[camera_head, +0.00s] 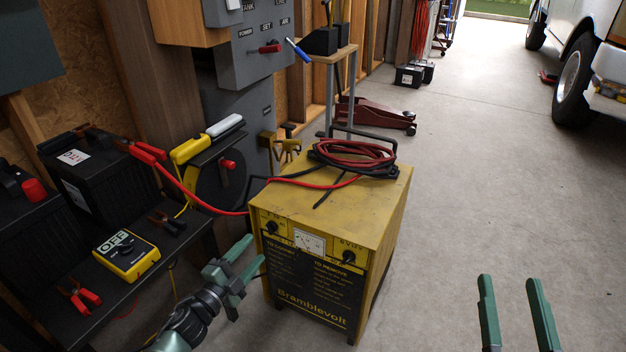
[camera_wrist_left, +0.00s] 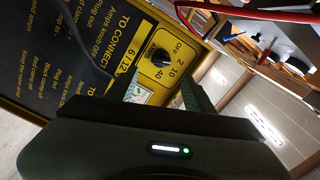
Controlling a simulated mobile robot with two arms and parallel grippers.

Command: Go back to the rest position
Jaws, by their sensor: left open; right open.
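My left gripper (camera_head: 243,262) is open and empty in the head view, just in front of the left side of the yellow Bramblevolt charger (camera_head: 380,205). In the left wrist view its fingers (camera_wrist_left: 165,92) stand apart before the charger's front panel (camera_wrist_left: 70,60), with a black knob (camera_wrist_left: 161,58) beyond them. My right gripper (camera_head: 517,312) is open and empty at the lower right of the head view, over bare floor. Coiled red and black cables (camera_head: 352,155) lie on top of the charger.
A dark shelf (camera_head: 150,285) at left holds a black battery (camera_head: 95,175) with red clamps and a yellow multimeter (camera_head: 126,255). A grey control panel (camera_head: 255,45) with a red lever stands behind. A red floor jack (camera_head: 375,115) and a white vehicle (camera_head: 588,50) are farther back. Floor at right is clear.

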